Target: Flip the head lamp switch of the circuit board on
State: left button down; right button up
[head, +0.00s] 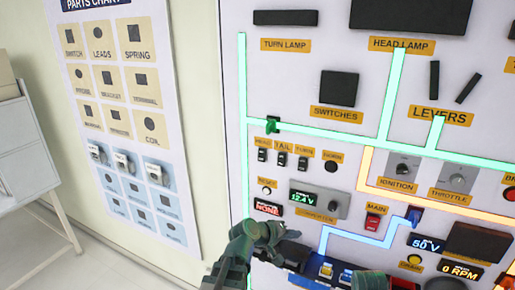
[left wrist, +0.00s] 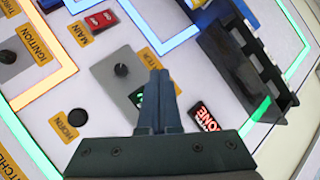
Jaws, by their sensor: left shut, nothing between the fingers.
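The circuit board (head: 310,65) is a white upright panel on the right of the head view. The small black HEAD switch (head: 262,155) is the leftmost in a row with the TAIL (head: 282,159) and TURN (head: 302,163) switches; its position is too small to tell. The dark HEAD LAMP panel (head: 407,15) is at the top. My left gripper (head: 272,232) is below the switch row, near the NONE display (head: 267,208), apart from the switches. In the left wrist view its fingers (left wrist: 158,85) are together and empty in front of the grey knob panel (left wrist: 125,75).
A dark open holder (left wrist: 245,65) stands out from the board; in the head view, boxy parts (head: 325,270) line the bottom. The red MAIN switch (head: 373,221) and grey knob panel (head: 320,200) are nearby. A parts chart (head: 120,60) hangs left, beside a white cabinet (head: 25,150).

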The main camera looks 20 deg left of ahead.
aim_at(261, 160)
pick_arm(q)
jog(key=a+r+n+t+y+p, duration=0.2)
jog(key=a+r+n+t, duration=0.1)
jog(key=a+r, duration=0.4)
jog(key=w+a+r+n+t+y+p, duration=0.1)
jog(key=a+r+n+t+y+p, duration=0.2)
jog(key=a, duration=1)
notch_tip(261, 160, up, 6)
jog(key=n, duration=0.3)
jog(key=shift+w+a+f+n, duration=0.2)
jog(key=shift+w+n, duration=0.1)
pick_arm(e)
notch_tip(261, 160, up, 7)
jog(key=shift+r, duration=0.1)
pick_arm(q)
jog(key=w, duration=0.4)
jog(key=w+f+b, duration=0.1)
jog(key=w, duration=0.4)
jog(key=w+f, duration=0.1)
jog(key=w, duration=0.4)
jog(key=shift+f+b, duration=0.15)
jog(key=shift+b, duration=0.2)
pick_arm(e)
notch_tip(261, 160, down, 2)
jog(key=shift+f, duration=0.1)
